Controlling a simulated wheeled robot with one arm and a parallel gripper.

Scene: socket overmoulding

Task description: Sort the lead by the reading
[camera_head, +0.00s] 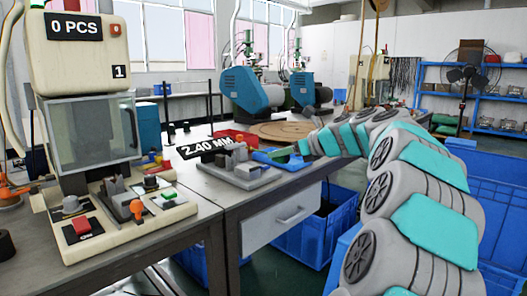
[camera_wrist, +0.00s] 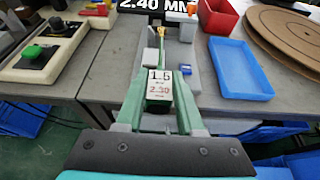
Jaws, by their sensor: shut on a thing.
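My gripper (camera_wrist: 160,72) has green fingers and is shut around the lead at the grey measuring fixture. The lead (camera_wrist: 161,33) shows as a thin tan strand ahead of the fingers, reaching into the fixture; its held part is mostly hidden. A white label (camera_wrist: 158,82) reading "1.5" and "2.30" shows between the fingers; I cannot tell what it is fixed to. The fixture (camera_head: 240,172) stands on the bench, with a black display (camera_head: 212,148) reading "2.40 MM". In the head view my gripper (camera_head: 283,155) comes in from the right. A blue tray (camera_wrist: 240,70) and red bin (camera_wrist: 217,16) lie right of the fixture.
A cream machine (camera_head: 90,130) showing "0 PCS" stands at left, with a button panel (camera_wrist: 42,52) in front. A round wooden board (camera_wrist: 290,32) lies behind the blue tray. Blue crates (camera_head: 310,235) stand below the bench. Bare bench (camera_wrist: 100,72) shows left of the fixture.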

